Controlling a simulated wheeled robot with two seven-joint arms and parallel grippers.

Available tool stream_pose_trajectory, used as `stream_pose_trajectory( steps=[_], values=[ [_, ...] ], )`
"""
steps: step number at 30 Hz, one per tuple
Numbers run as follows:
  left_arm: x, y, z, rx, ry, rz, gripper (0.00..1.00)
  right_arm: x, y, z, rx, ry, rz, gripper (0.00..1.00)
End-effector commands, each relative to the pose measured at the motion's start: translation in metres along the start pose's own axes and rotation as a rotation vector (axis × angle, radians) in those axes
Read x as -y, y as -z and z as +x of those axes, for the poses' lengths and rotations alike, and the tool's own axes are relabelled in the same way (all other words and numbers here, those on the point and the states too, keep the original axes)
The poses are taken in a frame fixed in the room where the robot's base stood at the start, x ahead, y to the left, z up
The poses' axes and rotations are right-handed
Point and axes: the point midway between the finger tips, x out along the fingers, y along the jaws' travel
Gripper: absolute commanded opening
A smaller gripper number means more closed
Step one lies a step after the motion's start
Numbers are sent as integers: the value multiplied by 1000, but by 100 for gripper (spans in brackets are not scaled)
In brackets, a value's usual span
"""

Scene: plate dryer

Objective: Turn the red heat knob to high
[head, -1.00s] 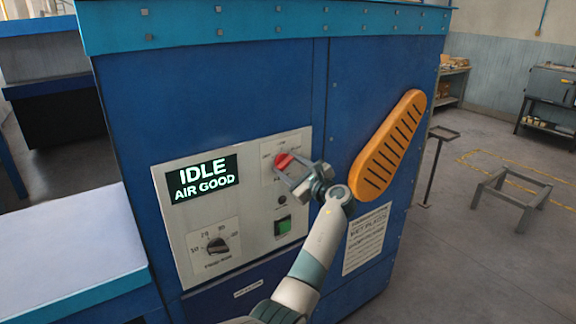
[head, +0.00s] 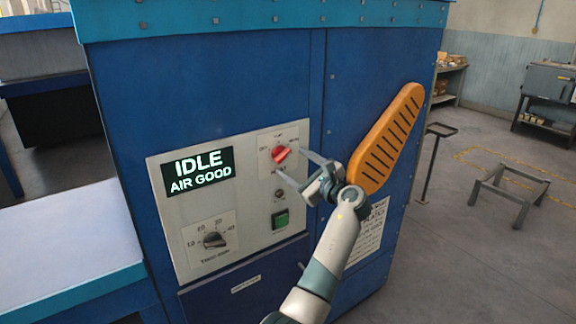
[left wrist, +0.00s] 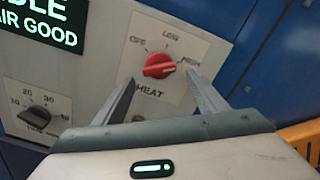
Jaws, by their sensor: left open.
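The red heat knob (head: 280,154) sits on a small white plate at the upper right of the control panel. In the left wrist view the red knob (left wrist: 159,65) has OFF to its left, LOW above and HIGH to its right. Its pale mark is at the right end, pointing toward HIGH. My left gripper (head: 290,163) is open and empty, its fingers toward the knob but apart from it. In the left wrist view the knob shows between and beyond the fingertips (left wrist: 160,78). My right gripper is not in view.
The display (head: 198,174) reads IDLE, AIR GOOD. A black dial (head: 214,240) and a green button (head: 281,219) are on the same panel (head: 165,232). A slotted orange paddle (head: 386,140) sticks out right of the gripper. A pale table (head: 60,245) stands at left.

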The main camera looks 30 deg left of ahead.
Motion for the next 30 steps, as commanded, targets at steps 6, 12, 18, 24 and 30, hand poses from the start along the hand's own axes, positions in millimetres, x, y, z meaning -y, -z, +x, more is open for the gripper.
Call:
stream_pose_trajectory(
  steps=[6,12,18,24,30],
  values=[
    [-2,5,-47,-2,1,-3,66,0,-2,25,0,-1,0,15],
    [-2,5,-85,-2,1,-2,66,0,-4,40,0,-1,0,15],
    [-1,3,-112,-2,0,0,66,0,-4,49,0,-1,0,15],
    [-1,1,-121,1,-1,2,66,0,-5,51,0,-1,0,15],
    [0,0,-122,0,-1,2,66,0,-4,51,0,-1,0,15]
  ],
)
